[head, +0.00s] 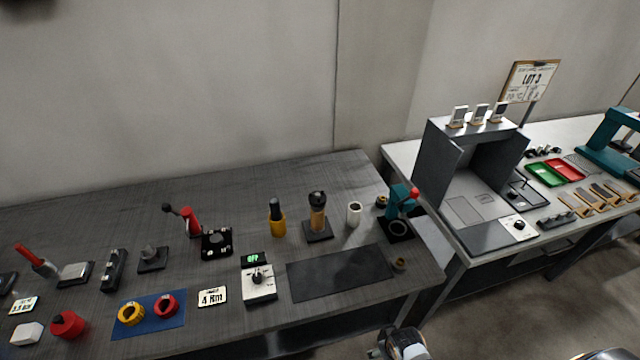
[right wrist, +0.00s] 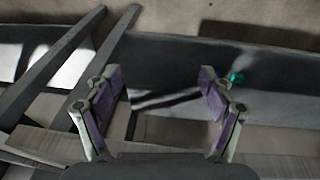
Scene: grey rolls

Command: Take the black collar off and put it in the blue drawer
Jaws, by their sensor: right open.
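An upright tan cylinder (head: 318,218) with a dark top (head: 317,197) stands on a black square base on the near grey table in the head view. The dark top may be the black collar; I cannot tell for sure. No blue drawer is recognisable in either view. In the right wrist view my right gripper (right wrist: 159,76) is open, with purple pads apart and nothing between them. A grey and white part of my right arm shows at the bottom edge of the head view, below the table's front edge. My left gripper is not in view.
On the near table (head: 100,210), a yellow holder (head: 278,225), a white cylinder (head: 354,214) and a teal press (head: 398,210) stand near the tan cylinder. A dark mat (head: 340,272) in front is bare. A second table at right holds a grey booth (head: 432,170).

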